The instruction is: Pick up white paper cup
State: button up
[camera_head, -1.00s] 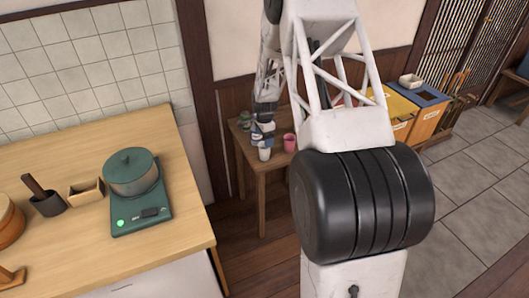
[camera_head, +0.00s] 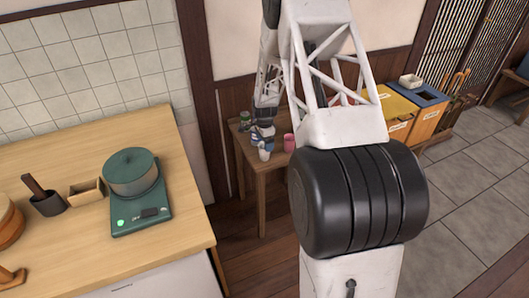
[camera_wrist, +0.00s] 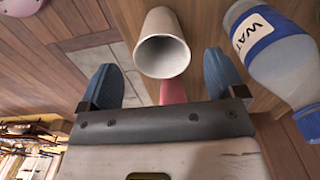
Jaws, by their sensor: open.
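The white paper cup (camera_wrist: 162,45) shows in the wrist view with its open mouth toward the camera. It is in line with the gap between the two blue fingers of my gripper (camera_wrist: 162,68). My gripper is open, one finger on each side of the cup's line, and holds nothing. In the head view the cup (camera_head: 264,154) stands near the front edge of a small wooden table, just below my gripper (camera_head: 262,138), which partly hides that area.
A water bottle (camera_wrist: 275,50) is close to the right finger in the wrist view. A pink cup (camera_head: 289,142) stands right of the white cup, and a green can (camera_head: 245,120) at the table's back left. The wooden table (camera_head: 272,172) adjoins the wall.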

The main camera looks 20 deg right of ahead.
aim_at(264, 152)
jog(key=shift+f, duration=0.1)
jog(key=shift+w+f, duration=0.1)
jog(key=shift+f, duration=2.4)
jog(key=c, duration=1)
